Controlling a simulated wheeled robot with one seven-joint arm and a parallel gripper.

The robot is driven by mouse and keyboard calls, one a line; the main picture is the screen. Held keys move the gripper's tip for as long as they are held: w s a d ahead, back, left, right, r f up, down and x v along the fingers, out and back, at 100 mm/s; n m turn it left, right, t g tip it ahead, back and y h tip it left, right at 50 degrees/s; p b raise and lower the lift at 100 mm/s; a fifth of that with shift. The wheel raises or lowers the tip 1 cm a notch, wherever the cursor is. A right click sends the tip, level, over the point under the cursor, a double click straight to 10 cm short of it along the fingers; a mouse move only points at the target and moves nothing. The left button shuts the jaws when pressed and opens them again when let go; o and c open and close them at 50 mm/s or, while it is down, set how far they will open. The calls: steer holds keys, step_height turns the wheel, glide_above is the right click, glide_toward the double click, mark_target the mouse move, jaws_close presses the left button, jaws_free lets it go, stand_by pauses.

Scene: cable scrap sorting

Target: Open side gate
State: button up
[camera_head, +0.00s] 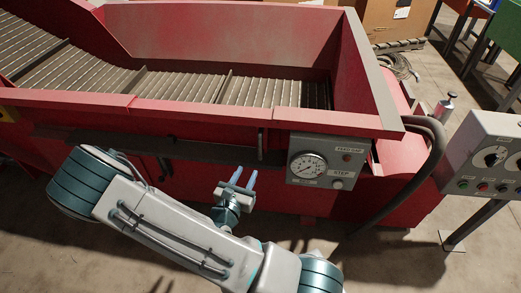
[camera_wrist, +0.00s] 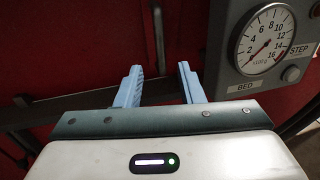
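The red side wall of the machine (camera_head: 215,189) fills the area in front of my arm; I cannot tell for sure which part is the side gate. A dark horizontal bar (camera_head: 180,150) runs along this wall under the red rim. A short dark upright bar (camera_head: 261,143) stands near its right end, and a dark upright piece (camera_wrist: 158,38) also shows beyond the fingers in the wrist view. My gripper (camera_head: 243,178) has its two pale blue fingers apart with nothing visibly between them (camera_wrist: 160,85). It is just below the bar, left of the gauge box; contact is unclear.
A grey box with a dial gauge (camera_head: 307,166), marked BED and STEP, is close right of my gripper (camera_wrist: 268,38). The red trough has a slatted bed (camera_head: 180,88). A thick black cable (camera_head: 425,170) and a grey control panel (camera_head: 490,160) are further right.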

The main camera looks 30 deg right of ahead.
mark_target(259, 148)
steer(key=b+x, duration=0.1)
steer(key=x, duration=1.2)
steer(key=shift+w+d+b, duration=0.2)
steer(key=shift+w+b, duration=0.1)
steer(key=shift+b, duration=0.05)
